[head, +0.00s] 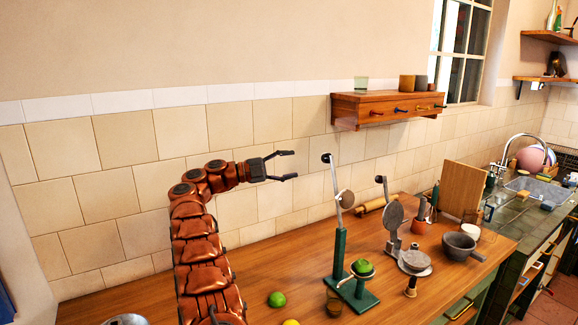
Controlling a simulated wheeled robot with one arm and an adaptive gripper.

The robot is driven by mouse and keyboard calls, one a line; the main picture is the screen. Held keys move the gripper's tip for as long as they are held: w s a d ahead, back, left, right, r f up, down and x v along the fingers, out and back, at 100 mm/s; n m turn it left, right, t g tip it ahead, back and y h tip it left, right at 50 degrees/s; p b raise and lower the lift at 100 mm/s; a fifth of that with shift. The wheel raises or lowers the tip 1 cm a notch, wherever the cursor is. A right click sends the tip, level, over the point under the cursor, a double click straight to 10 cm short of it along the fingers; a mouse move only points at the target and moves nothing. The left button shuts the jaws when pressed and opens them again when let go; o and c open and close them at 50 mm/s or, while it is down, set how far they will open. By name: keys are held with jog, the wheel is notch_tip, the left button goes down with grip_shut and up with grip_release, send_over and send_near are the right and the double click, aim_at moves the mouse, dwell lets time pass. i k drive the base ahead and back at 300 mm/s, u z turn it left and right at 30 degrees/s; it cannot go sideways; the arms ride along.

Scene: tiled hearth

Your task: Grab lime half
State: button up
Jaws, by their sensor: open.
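My gripper (294,165) is open and empty. It is raised in front of the tiled wall, its two fingers spread and pointing right, well above the wooden counter. A bright green piece (364,266), which looks like the lime half, sits in the cup of a green stand press (340,245). It is below and to the right of my gripper, well apart from it. A round green lime (277,299) lies on the counter at the front; I cannot tell whether it is whole or cut.
A grey hinged iron (412,260), a grey pot (459,246) and an upright board (459,190) stand right. A wall shelf (386,108) juts out above.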

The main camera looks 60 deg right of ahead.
aim_at(361, 265)
jog(key=k, duration=1)
